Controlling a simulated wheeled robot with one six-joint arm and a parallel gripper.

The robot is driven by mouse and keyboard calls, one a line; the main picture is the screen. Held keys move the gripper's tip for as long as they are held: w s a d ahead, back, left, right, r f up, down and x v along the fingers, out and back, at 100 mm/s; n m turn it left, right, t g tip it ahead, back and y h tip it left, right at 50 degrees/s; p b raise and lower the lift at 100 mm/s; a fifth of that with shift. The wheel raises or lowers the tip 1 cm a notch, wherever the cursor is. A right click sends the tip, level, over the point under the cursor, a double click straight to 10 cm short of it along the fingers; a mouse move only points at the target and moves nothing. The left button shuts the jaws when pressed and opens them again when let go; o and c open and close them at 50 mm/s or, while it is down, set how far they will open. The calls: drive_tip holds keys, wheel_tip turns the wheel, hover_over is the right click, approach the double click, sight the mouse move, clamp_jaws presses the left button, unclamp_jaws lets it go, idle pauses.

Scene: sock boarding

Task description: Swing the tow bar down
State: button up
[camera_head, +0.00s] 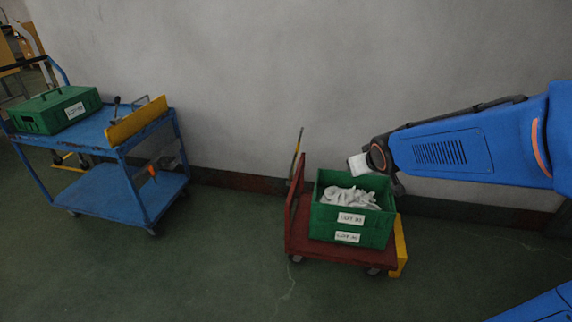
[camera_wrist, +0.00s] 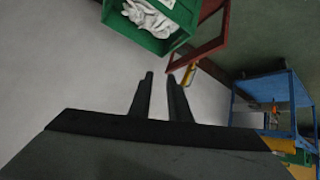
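The tow bar (camera_head: 296,156) is a thin dark and yellow bar standing nearly upright at the left end of the red dolly (camera_head: 300,232). In the wrist view a yellow piece (camera_wrist: 188,76), seemingly part of the bar, shows beside the dolly's red frame (camera_wrist: 208,42). My gripper (camera_wrist: 161,76) has two dark fingers apart with only grey wall visible between them. It looks open and empty. In the head view my blue arm reaches in from the right, its wrist above and behind the dolly's crate; the fingers are not clear there. I cannot tell the distance to the bar.
A green crate (camera_head: 350,222) with white socks (camera_head: 350,197) stands on the dolly. A yellow plate (camera_head: 400,245) is at the dolly's right end. A blue cart (camera_head: 143,200) with a green box (camera_head: 55,110) stands left. The wall is close behind; floor in front is clear.

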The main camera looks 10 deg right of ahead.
drive_tip(key=w+f+n+t, duration=0.15)
drive_tip(key=w+f, duration=0.25)
drive_tip(key=w, duration=0.6)
drive_tip(key=n+t+y, duration=0.3)
drive_tip(key=t+y, duration=0.1)
drive_tip(key=y, duration=0.7)
approach(294, 160)
wheel_tip(294, 160, down, 4)
drive_tip(key=s+d, duration=0.2)
drive_tip(key=x, duration=1.7)
drive_tip(key=shift+a, duration=0.4)
drive_tip(key=shift+w+r, duration=0.15)
clamp_jaws()
